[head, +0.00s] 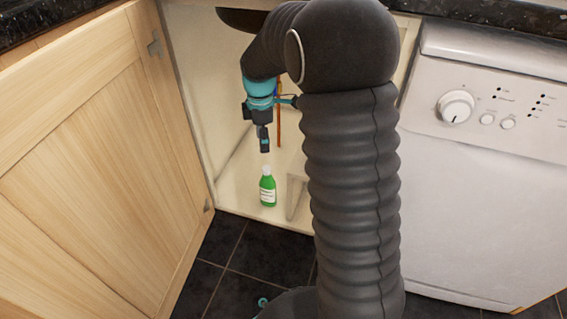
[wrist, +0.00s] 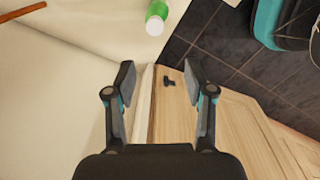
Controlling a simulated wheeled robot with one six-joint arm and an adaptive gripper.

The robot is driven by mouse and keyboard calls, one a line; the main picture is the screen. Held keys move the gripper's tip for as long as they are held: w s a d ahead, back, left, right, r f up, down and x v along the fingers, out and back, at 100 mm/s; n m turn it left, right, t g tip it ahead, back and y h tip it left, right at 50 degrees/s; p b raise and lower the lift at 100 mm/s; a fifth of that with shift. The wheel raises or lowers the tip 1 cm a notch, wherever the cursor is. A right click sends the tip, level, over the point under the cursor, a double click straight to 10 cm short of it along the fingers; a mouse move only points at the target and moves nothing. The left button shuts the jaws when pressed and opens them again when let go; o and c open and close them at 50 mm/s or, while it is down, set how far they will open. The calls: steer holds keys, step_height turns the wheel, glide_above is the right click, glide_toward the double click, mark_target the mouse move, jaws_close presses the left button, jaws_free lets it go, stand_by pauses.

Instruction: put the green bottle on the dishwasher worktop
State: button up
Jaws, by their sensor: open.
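The green bottle (head: 268,190) has a white cap and a white label. It stands upright on the floor of the open cupboard, near the front edge. In the wrist view the bottle (wrist: 157,12) shows at the top edge, partly cut off, beyond the fingertips. My gripper (head: 265,146) points down inside the cupboard, above the bottle and apart from it. In the wrist view my gripper (wrist: 160,82) is open with nothing between its fingers. The dark speckled dishwasher worktop (head: 490,15) shows at the top right, above the white dishwasher (head: 480,200); its surface is mostly cut off.
The wooden cupboard door (head: 90,170) stands open at left, with hinges on the cupboard's side wall. An orange-brown pipe (head: 279,115) stands behind my gripper. A pale block (head: 297,190) is right of the bottle. Dark floor tiles (head: 250,250) lie in front.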

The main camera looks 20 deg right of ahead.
steer(key=s+r+m+t, duration=0.1)
steer(key=s+r+m, duration=0.3)
steer(key=s, duration=0.5)
steer(key=s+r+m+t, duration=0.2)
steer(key=s+r+m, duration=0.2)
steer(key=s+m, duration=0.3)
steer(key=s+r+m+t, duration=0.2)
steer(key=s+r+m, duration=0.3)
steer(key=s, duration=0.8)
steer(key=shift+d, duration=0.4)
steer(key=shift+s+a+f+m, duration=0.1)
steer(key=shift+s+f+m, duration=0.1)
steer(key=shift+m, duration=0.1)
steer(key=shift+c, duration=1.2)
steer(key=shift+a, duration=0.15)
